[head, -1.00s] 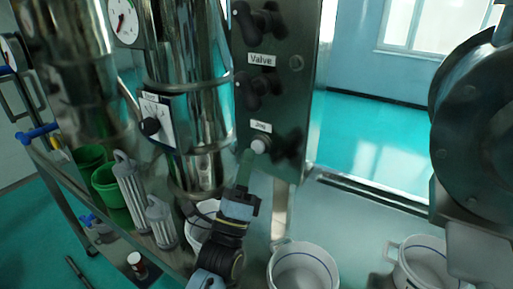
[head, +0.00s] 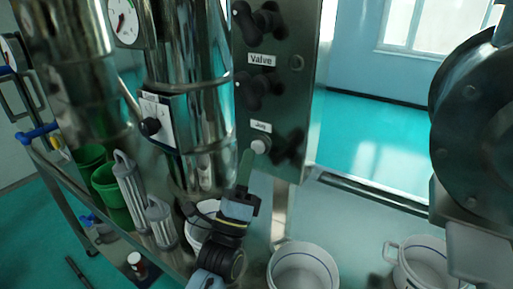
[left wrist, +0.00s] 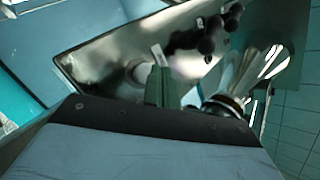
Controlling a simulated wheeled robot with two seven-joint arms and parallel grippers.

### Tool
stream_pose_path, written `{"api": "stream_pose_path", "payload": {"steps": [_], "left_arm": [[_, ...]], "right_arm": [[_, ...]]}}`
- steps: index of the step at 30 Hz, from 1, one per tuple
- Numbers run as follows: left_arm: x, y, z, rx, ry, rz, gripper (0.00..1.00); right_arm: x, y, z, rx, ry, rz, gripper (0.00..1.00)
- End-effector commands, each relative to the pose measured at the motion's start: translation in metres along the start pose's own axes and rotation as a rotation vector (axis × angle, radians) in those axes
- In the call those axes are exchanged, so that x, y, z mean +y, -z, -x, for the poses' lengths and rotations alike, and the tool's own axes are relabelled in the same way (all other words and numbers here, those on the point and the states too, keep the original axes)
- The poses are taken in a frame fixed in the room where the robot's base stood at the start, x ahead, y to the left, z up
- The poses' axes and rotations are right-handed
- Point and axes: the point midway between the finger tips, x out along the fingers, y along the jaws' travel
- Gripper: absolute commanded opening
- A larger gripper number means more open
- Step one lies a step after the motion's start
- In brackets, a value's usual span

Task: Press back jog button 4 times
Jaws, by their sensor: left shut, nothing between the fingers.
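The back jog button is a round white knob (head: 258,146) under the "Jog" label (head: 260,127), low on the dark metal control panel (head: 272,100). In the left wrist view the pale knob (left wrist: 140,73) sits just left of my green fingers. My left gripper (head: 247,156) is shut and empty, with its green fingertips right beside the knob's lower left. It also shows in the left wrist view (left wrist: 161,84). I cannot tell whether the fingertips touch the knob. My right gripper is not in view.
Black valve knobs (head: 262,90) stick out higher on the panel. White pots (head: 303,268) stand below on the bench, and green buckets (head: 106,184) are at the left.

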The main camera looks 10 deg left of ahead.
Motion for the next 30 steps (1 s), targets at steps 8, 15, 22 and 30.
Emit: {"api": "stream_pose_path", "payload": {"steps": [8,15,22,30], "left_arm": [[0.0020,0.0017,-0.0023,-0.001,0.000,0.001,0.00],[0.0044,0.0043,-0.0062,-0.001,0.000,0.000,0.00],[0.0044,0.0043,-0.0061,0.000,0.000,0.000,0.00],[0.0057,0.0055,-0.0075,0.000,0.000,0.000,0.00]], "right_arm": [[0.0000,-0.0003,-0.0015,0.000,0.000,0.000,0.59],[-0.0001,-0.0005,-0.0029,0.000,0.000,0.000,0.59],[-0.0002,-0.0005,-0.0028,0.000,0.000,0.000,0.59],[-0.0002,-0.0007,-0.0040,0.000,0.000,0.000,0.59]]}}
